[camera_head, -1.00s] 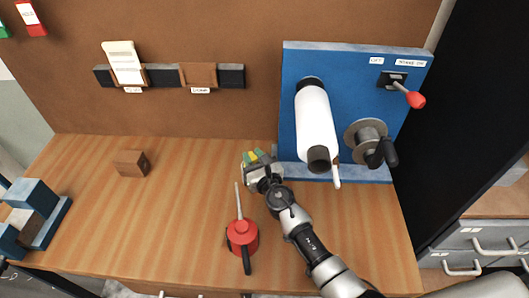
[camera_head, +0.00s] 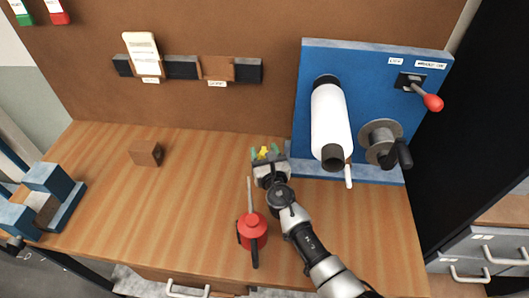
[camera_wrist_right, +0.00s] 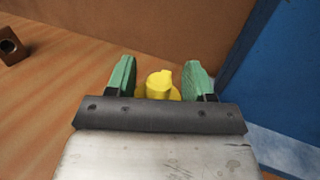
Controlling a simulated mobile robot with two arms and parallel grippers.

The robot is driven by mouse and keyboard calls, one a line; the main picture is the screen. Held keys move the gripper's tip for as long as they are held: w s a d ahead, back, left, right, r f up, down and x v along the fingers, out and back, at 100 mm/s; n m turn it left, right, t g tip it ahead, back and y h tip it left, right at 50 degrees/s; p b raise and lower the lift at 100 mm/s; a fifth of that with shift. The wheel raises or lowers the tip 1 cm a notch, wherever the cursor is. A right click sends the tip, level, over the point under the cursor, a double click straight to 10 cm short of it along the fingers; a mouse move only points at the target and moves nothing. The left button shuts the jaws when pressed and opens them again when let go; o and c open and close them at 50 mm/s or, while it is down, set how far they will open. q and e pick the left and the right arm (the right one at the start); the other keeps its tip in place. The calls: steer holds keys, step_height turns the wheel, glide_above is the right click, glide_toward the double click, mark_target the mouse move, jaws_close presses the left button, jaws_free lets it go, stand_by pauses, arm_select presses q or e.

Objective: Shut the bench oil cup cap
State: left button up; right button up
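The bench oil cup (camera_head: 264,152) shows as a small yellow piece at the back of the wooden bench, left of the blue panel. In the right wrist view the yellow cup (camera_wrist_right: 159,86) has a round top with a small tab on its right. I cannot tell whether its cap is open or shut. My right gripper (camera_head: 265,152) is at the cup with its green fingers apart, one on each side of it. The wrist view shows gaps between the fingers (camera_wrist_right: 160,80) and the yellow top. The cup's lower part is hidden by the gripper body. My left gripper is out of view.
A red oil can (camera_head: 252,229) stands just in front of my right gripper, left of my forearm. The blue panel (camera_head: 308,70) carries a white roller (camera_head: 331,120), a crank (camera_head: 381,142) and a red-knobbed lever (camera_head: 432,102). A brown block (camera_head: 146,153) sits left. Bench between is clear.

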steer(key=s+d, duration=0.1)
steer(key=s, duration=0.6)
steer(key=shift+s+d+p, duration=0.15)
steer(key=shift+d+p, duration=0.05)
steer(key=shift+p, duration=0.15)
